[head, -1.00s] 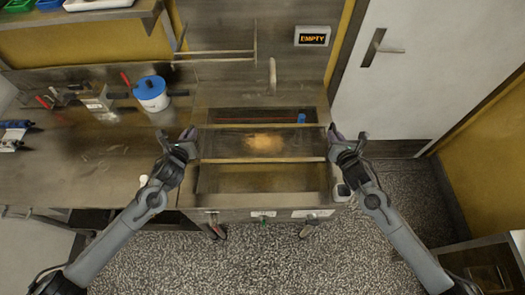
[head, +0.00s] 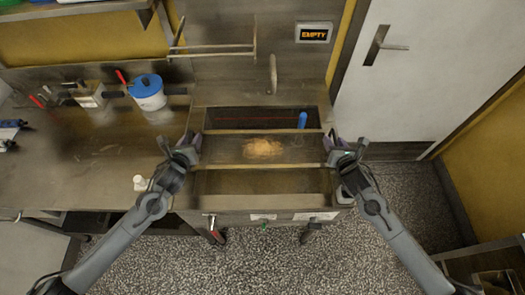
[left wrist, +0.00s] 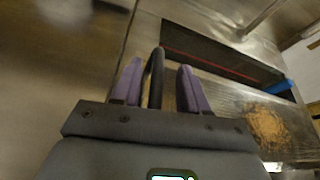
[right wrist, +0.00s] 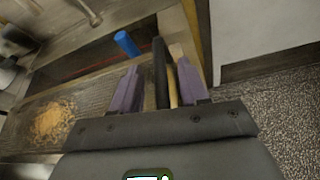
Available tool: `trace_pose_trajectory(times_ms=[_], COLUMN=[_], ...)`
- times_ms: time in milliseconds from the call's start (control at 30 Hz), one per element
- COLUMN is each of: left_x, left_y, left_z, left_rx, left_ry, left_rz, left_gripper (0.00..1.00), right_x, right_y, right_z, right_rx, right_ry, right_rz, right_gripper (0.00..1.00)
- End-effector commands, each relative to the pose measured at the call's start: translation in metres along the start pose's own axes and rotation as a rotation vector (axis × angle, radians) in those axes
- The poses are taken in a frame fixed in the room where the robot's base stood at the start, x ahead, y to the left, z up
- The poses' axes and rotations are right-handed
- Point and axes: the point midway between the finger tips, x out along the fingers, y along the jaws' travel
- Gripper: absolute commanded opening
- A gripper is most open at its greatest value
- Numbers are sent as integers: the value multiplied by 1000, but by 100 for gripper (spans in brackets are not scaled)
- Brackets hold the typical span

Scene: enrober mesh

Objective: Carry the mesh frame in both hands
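The mesh frame (head: 225,150) is a wide panel with pale bars along its back and front, spanning the steel tank (head: 265,201) in the head view. A brown crumb patch (head: 263,148) shows within its outline; I cannot tell whether it lies on the mesh or below. My left gripper (head: 192,147) is at the frame's left end and my right gripper (head: 336,150) at its right end. Each wrist view shows a black handle, left (left wrist: 156,75) and right (right wrist: 160,70), between purple fingers. Both appear shut on the frame, though finger contact is unclear.
A blue object (head: 302,120) stands in the dark slot behind the frame. A blue-lidded pot (head: 148,93) and a small white bottle (head: 140,183) stand on the left worktop. A tap (head: 272,73) and a sign reading EMPTY (head: 314,33) are behind. Speckled floor lies in front.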

Motion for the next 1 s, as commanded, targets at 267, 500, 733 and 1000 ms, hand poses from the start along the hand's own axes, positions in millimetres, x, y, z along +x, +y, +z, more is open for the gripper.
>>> trace_pose_trajectory(times_ms=[267, 500, 733, 1000], left_x=[0, -18, -58, -101], left_y=[2, 3, 2, 1], left_z=[1, 1, 0, -1], left_rx=[0, 2, 4, 2], left_ry=[-1, -2, 0, 1], left_rz=[4, 5, 3, 2], left_gripper=[43, 43, 43, 43], right_x=[0, 0, 0, 0], right_y=[-2, -2, -2, -2], right_z=[0, 0, 0, 0], right_rx=[-1, -2, -2, -2], right_ry=[0, 0, 1, 0], right_rz=[-3, -4, -4, -4], right_gripper=[44, 44, 44, 44])
